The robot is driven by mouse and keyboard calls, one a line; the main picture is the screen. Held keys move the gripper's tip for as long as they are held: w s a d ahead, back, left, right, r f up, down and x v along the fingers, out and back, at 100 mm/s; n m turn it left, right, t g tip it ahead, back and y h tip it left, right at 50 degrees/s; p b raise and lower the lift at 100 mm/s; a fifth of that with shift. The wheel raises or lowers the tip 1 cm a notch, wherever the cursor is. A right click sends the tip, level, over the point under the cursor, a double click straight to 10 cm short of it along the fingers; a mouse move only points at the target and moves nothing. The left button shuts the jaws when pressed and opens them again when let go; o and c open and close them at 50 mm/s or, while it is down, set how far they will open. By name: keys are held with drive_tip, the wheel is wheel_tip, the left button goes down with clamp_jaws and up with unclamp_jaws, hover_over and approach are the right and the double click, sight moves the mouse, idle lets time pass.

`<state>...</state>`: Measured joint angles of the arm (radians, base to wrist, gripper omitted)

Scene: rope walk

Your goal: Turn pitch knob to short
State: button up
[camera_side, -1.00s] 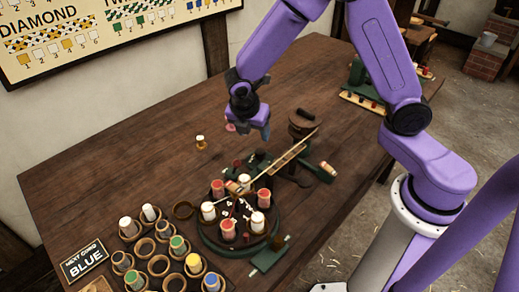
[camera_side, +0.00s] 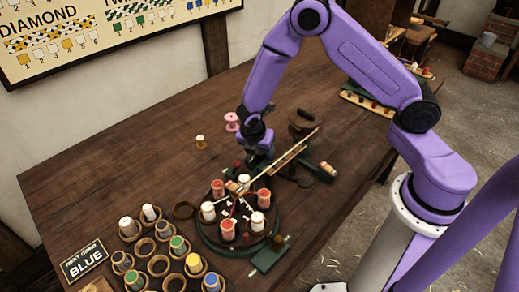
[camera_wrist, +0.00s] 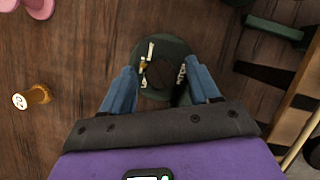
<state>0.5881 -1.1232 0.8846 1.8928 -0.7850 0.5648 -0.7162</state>
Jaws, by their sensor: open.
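The pitch knob (camera_wrist: 162,72) is a dark brown knob on a round dark green dial (camera_wrist: 167,46) in the wrist view. A pale pointer or mark shows at the dial's upper left, and small white lettering lies at both sides. The lettering is too small to read surely. My gripper (camera_wrist: 160,80) is open, with one blue finger on each side of the knob and no clear contact. In the side view my gripper (camera_side: 260,153) is low over the green machine base, behind the round carrier, and hides most of the knob.
The round bobbin carrier (camera_side: 205,236) with red and white bobbins stands in front of my gripper. A wooden bar (camera_side: 290,153) and a brown post top (camera_side: 303,122) are close at its right.

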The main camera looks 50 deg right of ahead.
drive_tip(key=c, duration=1)
drive_tip(key=shift+c, duration=0.2)
drive_tip(key=shift+m, duration=0.4)
drive_tip(key=m+g, duration=0.1)
drive_tip(key=m, duration=0.2)
drive_tip(key=shift+w+m+g+h, duration=0.1)
drive_tip(key=shift+m+g+h, duration=0.2)
drive_tip(key=shift+g, duration=0.1)
drive_tip(key=shift+w+m+g, duration=0.1)
drive_tip(key=shift+m+g, duration=0.7)
drive_tip(key=shift+m, duration=1.4)
